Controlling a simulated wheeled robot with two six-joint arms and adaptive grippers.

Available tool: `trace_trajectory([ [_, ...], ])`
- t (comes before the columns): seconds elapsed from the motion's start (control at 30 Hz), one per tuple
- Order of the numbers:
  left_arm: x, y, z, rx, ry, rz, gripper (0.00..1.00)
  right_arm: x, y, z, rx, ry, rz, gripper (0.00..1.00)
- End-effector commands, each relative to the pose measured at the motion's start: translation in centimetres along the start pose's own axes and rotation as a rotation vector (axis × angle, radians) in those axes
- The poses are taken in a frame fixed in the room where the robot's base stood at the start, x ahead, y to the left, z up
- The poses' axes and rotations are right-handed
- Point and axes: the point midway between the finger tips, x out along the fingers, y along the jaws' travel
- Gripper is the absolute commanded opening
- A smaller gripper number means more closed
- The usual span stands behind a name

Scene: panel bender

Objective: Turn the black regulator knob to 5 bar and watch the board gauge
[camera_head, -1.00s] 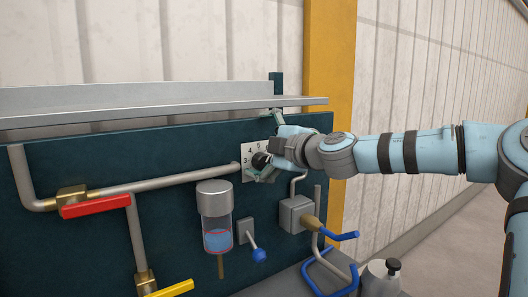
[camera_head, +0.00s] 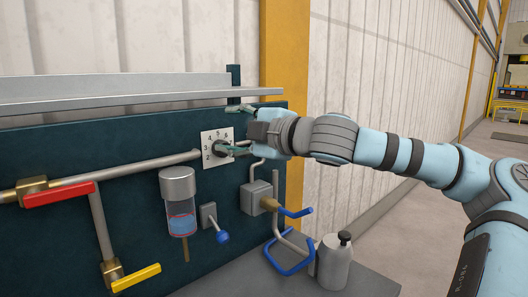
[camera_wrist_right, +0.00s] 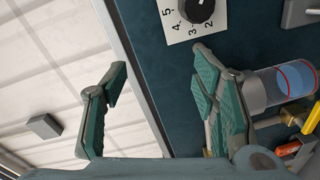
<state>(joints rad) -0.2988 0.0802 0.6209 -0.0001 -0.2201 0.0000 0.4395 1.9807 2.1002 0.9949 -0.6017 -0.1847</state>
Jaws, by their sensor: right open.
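The black regulator knob (camera_head: 221,149) sits on a white scale plate (camera_head: 207,136) with numbers on the dark board. Both also show at the top of the right wrist view, the knob (camera_wrist_right: 199,9) partly cut off by the edge beside its scale plate (camera_wrist_right: 180,32). My right gripper (camera_head: 237,129) is open and empty, just right of the plate. Its lower finger overlaps the knob's right side in the head view; the wrist view shows both fingers (camera_wrist_right: 160,78) clear of the knob. The knob's setting is too small to read. I see no board gauge. My left gripper is out of view.
A red lever (camera_head: 60,194), yellow lever (camera_head: 136,277), clear-bowled filter (camera_head: 180,215) and blue-knobbed lever (camera_head: 221,236) sit left and below. A valve with a blue handle (camera_head: 295,212) is below my gripper. A grey bottle (camera_head: 334,262) stands on the ledge.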

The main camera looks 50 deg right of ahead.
Motion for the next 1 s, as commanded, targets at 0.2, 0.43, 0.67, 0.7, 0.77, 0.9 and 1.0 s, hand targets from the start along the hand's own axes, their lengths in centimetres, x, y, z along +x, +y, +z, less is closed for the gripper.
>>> trace_trajectory([
  [0.2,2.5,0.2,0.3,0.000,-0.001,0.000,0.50,-2.0,-0.5,0.0,0.001,0.001,0.005,0.54],
  [0.43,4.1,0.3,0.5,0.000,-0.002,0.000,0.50,-4.5,-0.6,-0.1,0.000,0.002,0.003,0.54],
  [0.67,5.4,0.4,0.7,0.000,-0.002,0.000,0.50,-6.8,-0.8,-0.2,0.000,0.003,0.002,0.54],
  [0.7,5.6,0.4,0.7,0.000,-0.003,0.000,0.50,-7.3,-0.8,-0.3,0.000,0.003,0.003,0.54],
  [0.77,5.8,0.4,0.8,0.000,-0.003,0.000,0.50,-7.9,-0.9,-0.3,0.001,0.002,0.002,0.54],
  [0.9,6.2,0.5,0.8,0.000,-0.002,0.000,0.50,-8.8,-1.0,-0.3,0.000,0.002,0.000,0.54],
  [1.0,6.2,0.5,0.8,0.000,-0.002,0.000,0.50,-9.0,-0.9,-0.3,0.000,0.003,-0.001,0.54],
])
